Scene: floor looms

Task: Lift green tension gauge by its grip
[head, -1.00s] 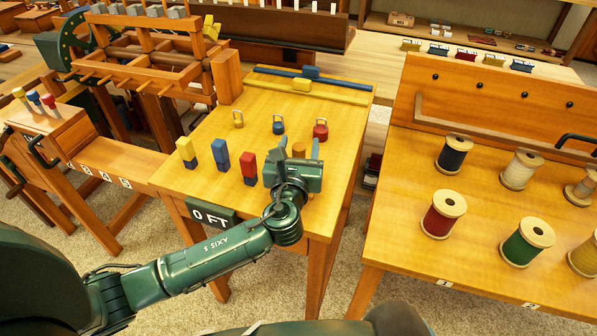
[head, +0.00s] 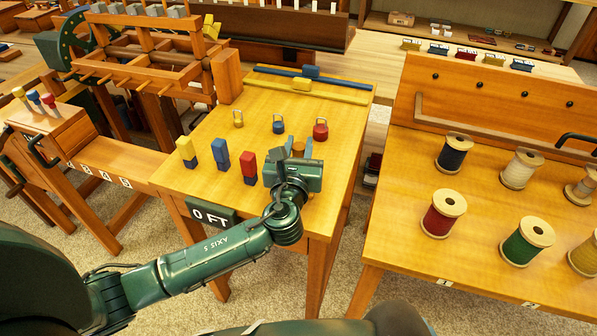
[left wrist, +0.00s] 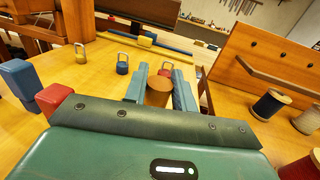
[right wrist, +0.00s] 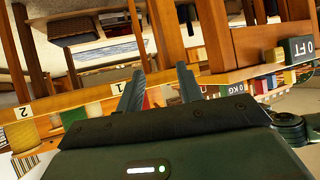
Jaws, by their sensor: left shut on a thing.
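My left gripper (head: 298,146) is over the right front part of the wooden table (head: 255,130). It is shut on a round brown wooden-looking piece (left wrist: 158,92), seen between its fingers in the left wrist view. This piece stands where a gauge's grip could be. No green gauge body shows; whatever is under the piece is hidden by the gripper, and I cannot tell whether it is off the table. My right gripper (right wrist: 160,88) shows only in its own wrist view, with its fingers apart and nothing held between them.
Yellow (head: 186,150), blue (head: 220,153) and red (head: 248,164) blocks stand left of my left gripper. Small yellow (head: 238,121), blue (head: 279,126) and red (head: 320,131) looped pieces stand beyond it. Thread spools (head: 443,213) stand on the table at right.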

